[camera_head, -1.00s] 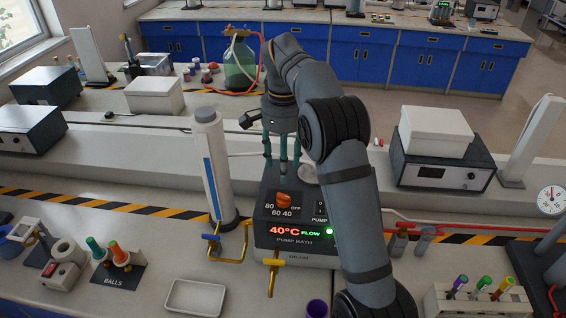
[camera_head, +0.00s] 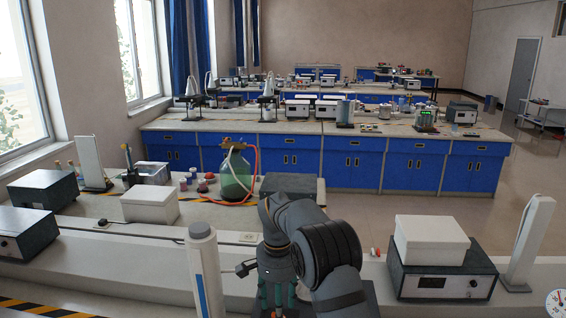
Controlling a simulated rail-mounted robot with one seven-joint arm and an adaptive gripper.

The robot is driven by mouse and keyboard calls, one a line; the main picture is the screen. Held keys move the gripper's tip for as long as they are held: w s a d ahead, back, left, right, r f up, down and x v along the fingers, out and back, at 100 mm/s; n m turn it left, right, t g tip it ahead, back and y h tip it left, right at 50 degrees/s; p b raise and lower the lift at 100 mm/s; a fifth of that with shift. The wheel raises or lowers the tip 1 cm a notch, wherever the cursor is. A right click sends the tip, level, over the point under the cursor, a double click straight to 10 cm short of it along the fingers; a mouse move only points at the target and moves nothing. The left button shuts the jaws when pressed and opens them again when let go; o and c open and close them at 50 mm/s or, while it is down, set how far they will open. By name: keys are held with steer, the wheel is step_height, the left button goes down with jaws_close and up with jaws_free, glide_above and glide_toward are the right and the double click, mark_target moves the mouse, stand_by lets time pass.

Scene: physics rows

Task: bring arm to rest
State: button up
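My gripper (camera_head: 277,296) hangs at the bottom centre of the head view, pointing down, with its teal fingers apart. My dark grey arm comes in from the bottom, bends over at an elbow and stands just right of the gripper.
Behind my arm stand a green glass bottle (camera_head: 236,175) with a red hose and a dark grey box (camera_head: 292,186). White boxes (camera_head: 150,205) and a dark instrument (camera_head: 440,280) flank it. A blue-fronted bench (camera_head: 325,160) lies beyond, across open floor.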

step_height(320, 180, down, 4)
steer(key=shift+r, duration=0.15)
stand_by(0.4)
